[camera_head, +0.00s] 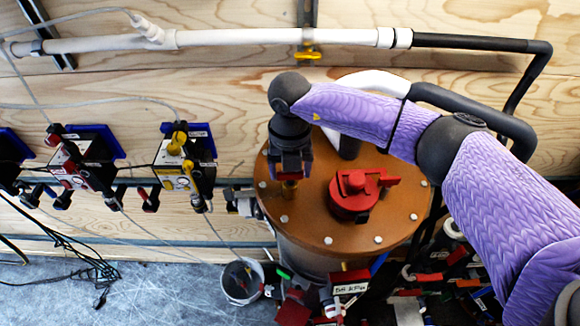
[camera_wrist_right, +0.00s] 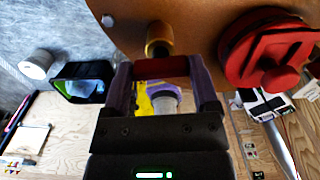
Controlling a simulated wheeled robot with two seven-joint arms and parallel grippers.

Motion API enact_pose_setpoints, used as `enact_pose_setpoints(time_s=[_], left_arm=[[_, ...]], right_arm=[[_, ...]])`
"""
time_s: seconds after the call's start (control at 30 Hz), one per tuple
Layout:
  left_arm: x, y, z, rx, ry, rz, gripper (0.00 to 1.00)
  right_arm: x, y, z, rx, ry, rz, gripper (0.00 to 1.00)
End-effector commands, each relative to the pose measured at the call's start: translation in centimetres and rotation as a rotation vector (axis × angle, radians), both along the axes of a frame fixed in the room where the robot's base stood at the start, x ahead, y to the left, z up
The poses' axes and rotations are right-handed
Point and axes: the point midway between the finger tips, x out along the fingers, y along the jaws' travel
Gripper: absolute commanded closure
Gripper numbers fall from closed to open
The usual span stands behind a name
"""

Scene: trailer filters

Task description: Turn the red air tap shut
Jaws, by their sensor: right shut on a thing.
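The red air tap (camera_wrist_right: 163,67) shows in the right wrist view as a red bar below a brass fitting (camera_wrist_right: 158,38) on the brown tank lid. My right gripper (camera_wrist_right: 163,72) has one finger at each end of this bar and is shut on it. In the head view my right gripper (camera_head: 290,168) points down at the left part of the round lid (camera_head: 318,232), and the brass fitting (camera_head: 289,188) shows just under it. The red handle is mostly hidden there by the gripper. My left gripper is not in view.
A larger red cap with a grip (camera_head: 355,190) stands on the lid, right of my gripper. A white pipe (camera_head: 230,38) with a yellow valve (camera_head: 307,53) runs along the wooden wall. A white bucket (camera_head: 242,282) and cluttered parts lie below. Bare floor (camera_head: 160,295) is at lower left.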

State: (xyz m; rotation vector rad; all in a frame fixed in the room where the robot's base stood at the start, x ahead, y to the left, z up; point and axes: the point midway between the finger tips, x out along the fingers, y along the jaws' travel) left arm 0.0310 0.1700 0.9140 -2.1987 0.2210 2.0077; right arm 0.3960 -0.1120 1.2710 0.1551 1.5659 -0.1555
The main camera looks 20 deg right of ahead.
Motion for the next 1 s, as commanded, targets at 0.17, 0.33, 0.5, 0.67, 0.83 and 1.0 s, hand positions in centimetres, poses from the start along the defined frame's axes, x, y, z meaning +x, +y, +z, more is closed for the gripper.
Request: enact_pose_setpoints(time_s=[0.17, 0.33, 0.5, 0.67, 0.83, 1.0], left_arm=[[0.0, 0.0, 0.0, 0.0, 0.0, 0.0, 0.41], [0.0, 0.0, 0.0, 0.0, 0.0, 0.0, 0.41], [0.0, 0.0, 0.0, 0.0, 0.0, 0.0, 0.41], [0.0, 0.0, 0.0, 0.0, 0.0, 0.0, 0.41], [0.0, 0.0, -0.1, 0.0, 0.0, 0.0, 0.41], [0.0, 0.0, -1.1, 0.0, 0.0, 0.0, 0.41]], right_arm=[[0.2, 0.0, 0.3, 0.001, -0.008, -0.013, 0.82], [0.2, 0.0, 0.3, 0.002, -0.007, -0.013, 0.82], [0.2, 0.0, 0.2, 0.002, -0.007, -0.013, 0.15], [0.1, 0.0, 0.2, 0.001, -0.004, -0.012, 0.0], [0.1, 0.0, 0.3, 0.001, -0.004, -0.011, 0.0], [0.2, 0.0, 3.7, 0.002, -0.009, -0.01, 0.0]])
